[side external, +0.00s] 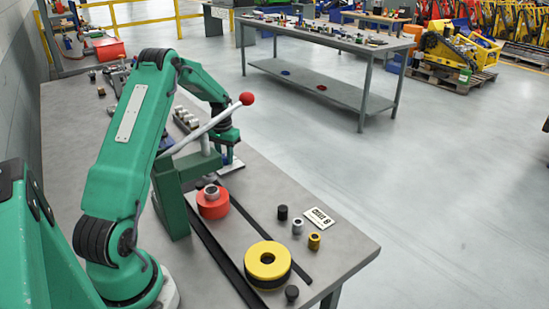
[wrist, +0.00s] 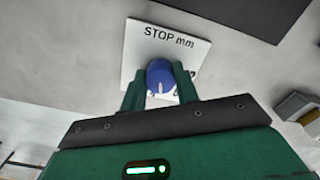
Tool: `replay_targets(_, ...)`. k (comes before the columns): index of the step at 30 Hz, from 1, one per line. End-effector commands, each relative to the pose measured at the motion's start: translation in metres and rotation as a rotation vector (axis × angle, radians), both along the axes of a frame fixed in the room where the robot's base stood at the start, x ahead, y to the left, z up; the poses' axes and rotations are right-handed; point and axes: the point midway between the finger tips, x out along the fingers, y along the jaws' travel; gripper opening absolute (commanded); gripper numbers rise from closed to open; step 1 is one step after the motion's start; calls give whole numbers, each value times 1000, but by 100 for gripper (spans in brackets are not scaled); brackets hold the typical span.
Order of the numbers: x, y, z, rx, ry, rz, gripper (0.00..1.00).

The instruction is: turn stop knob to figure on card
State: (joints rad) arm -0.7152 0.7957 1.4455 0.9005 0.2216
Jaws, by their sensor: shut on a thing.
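The blue stop knob (wrist: 160,75) sits on a white plate (wrist: 140,45) marked "STOP mm" in the wrist view. My gripper (wrist: 159,80) has one finger on each side of the knob and is shut on it. The knob's white pointer line points toward the bottom of the wrist picture. The fingers and knob hide most of the scale figures. In the side view my gripper (side external: 226,150) is down at the plate (side external: 232,167), behind the green press. A white card (side external: 320,217) lies on the bench at right; its figure looks like an 8 but is small.
The green press (side external: 172,200) with a red-ball lever (side external: 246,99) stands close to my gripper. A red carrier (side external: 212,207) and a yellow carrier (side external: 267,262) sit along the dark track. Several small cylinders, including a brass one (side external: 314,241), stand near the card.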

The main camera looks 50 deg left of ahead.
Motion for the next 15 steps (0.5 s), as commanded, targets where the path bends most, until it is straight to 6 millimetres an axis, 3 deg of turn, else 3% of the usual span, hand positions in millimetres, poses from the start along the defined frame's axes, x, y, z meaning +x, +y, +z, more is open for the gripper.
replay_targets(15,1,-1,1,0,0,396,8)
